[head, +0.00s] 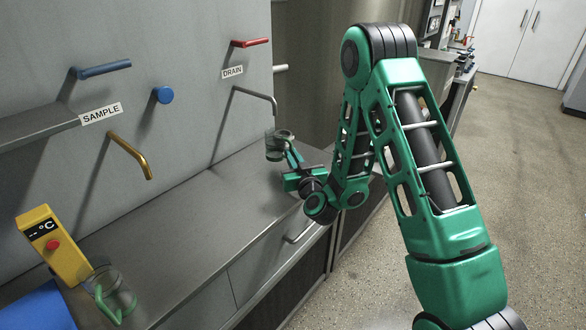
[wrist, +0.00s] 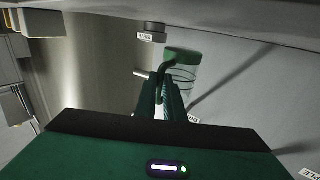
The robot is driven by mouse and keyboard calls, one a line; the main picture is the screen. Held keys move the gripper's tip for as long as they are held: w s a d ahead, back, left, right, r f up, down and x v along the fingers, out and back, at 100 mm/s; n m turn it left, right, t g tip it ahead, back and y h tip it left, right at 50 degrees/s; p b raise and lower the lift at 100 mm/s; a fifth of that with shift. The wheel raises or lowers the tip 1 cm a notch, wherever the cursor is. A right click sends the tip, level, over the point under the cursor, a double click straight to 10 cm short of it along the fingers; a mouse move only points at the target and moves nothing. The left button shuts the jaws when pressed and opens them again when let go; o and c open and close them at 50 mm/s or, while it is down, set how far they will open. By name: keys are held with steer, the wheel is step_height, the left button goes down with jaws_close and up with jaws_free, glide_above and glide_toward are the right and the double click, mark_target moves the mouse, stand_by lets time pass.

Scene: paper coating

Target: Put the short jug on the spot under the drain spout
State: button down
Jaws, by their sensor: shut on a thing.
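A small clear jug with a green handle (head: 276,149) is held near the far end of the counter, below the tip of the grey drain spout (head: 255,94). The jug also shows in the wrist view (wrist: 184,77), just beyond my fingers. My gripper (head: 289,160) is shut on its green handle, and the fingers show close together in the wrist view (wrist: 168,90). The jug looks about upright. I cannot tell whether its base touches the counter. The spot under the spout is hidden by the jug and gripper.
Another clear jug with a green handle (head: 117,297) stands at the near left, by a yellow temperature gauge (head: 54,245) and a blue mat (head: 40,309). A brass sample spout (head: 131,154) juts from the wall. The middle of the counter (head: 190,220) is clear.

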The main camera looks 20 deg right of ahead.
steer(key=shift+f, duration=2.05)
steer(key=c, duration=1.9)
jaws_free()
steer(key=shift+o, duration=0.2)
